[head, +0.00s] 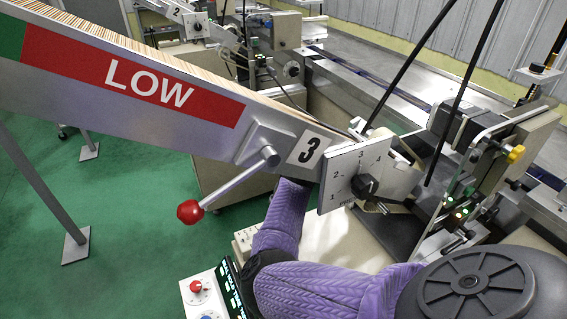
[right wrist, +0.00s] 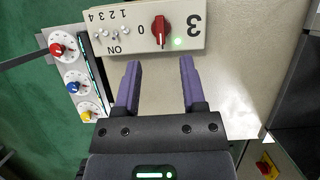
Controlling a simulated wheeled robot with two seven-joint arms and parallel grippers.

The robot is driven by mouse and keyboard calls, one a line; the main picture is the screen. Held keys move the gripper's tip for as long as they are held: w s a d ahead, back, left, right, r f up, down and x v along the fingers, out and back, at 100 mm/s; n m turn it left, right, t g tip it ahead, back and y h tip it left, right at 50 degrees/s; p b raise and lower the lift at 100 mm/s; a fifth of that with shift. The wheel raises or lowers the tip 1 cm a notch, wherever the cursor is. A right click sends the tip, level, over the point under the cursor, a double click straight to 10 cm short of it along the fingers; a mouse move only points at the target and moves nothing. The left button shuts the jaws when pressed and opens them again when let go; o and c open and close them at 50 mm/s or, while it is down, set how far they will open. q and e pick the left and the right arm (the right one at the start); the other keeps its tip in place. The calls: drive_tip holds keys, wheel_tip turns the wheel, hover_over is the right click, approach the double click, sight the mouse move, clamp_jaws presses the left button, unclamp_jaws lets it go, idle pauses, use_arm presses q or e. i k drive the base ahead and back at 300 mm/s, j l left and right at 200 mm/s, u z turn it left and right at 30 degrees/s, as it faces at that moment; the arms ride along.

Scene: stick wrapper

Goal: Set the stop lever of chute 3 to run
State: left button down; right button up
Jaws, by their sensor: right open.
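Chute 3 (head: 222,140) is a sloping grey channel full of sticks, with a red LOW band and a "3" label (head: 309,150) near its lower end. Its stop lever (head: 238,181) is a metal rod with a red ball knob (head: 190,211), pointing down and left from a square pivot block on the chute's side. My right arm (head: 325,287) is purple and reaches up beneath the chute end; its gripper is hidden in the head view. In the right wrist view my right gripper (right wrist: 160,63) is open and empty, facing a box. My left gripper is not in view.
A dial plate (head: 341,172) with a black knob is at the chute's end, close above my right arm. A control box (right wrist: 182,27) with a red switch and a "3" lies ahead of the fingers. A panel with red, blue and yellow knobs (right wrist: 74,80) stands beside it.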

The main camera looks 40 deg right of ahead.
sight(190, 211)
drive_tip(key=k+j, duration=0.1)
drive_tip(key=j, duration=0.25)
drive_tip(key=k+j, duration=0.1)
drive_tip(key=j, duration=0.2)
drive_tip(key=k+j, duration=0.15)
drive_tip(key=j, duration=0.2)
drive_tip(key=k+j, duration=0.1)
drive_tip(key=j, duration=0.25)
